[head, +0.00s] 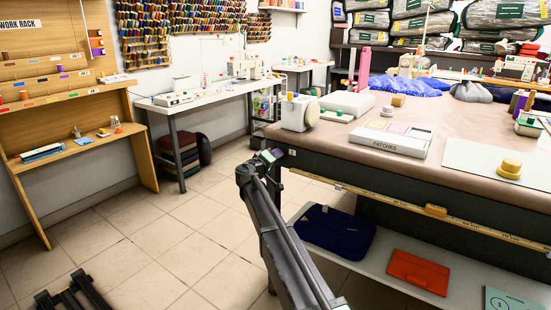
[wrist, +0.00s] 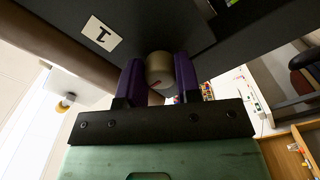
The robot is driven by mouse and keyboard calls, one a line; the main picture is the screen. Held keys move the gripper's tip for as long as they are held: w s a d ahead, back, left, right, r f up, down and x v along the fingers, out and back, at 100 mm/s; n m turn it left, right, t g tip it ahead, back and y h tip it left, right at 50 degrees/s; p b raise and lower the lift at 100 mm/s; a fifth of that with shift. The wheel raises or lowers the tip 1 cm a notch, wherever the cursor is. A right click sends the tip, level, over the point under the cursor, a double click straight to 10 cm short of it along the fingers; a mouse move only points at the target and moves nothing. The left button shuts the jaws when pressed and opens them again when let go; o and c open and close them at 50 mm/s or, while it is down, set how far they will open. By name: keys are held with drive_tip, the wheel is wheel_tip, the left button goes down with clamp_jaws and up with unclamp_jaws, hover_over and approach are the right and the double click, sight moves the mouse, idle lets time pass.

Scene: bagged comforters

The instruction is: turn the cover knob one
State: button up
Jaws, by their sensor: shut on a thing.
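Cover knob one (wrist: 159,66) is a round beige knob with a small red mark on its face. It shows in the wrist view under the dark table edge, beside a white label reading 1 (wrist: 101,37). My gripper (wrist: 158,78) has its two purple fingers on either side of the knob and is shut on it. In the head view my gripper (head: 277,154) is at the near left corner of the large table (head: 335,165). The knob is hidden there.
A white box marked PATCHES (head: 390,141) and a sewing machine (head: 299,112) stand on the table. A wooden rail (head: 390,205) runs along its front. A lower shelf holds a blue folded item (head: 333,230) and an orange pouch (head: 418,271). The tiled floor to the left is mostly clear.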

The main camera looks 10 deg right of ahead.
drive_tip(key=shift+m, duration=1.1)
drive_tip(key=o, duration=0.9)
drive_tip(key=v, duration=1.1)
drive_tip(key=shift+d, duration=0.1)
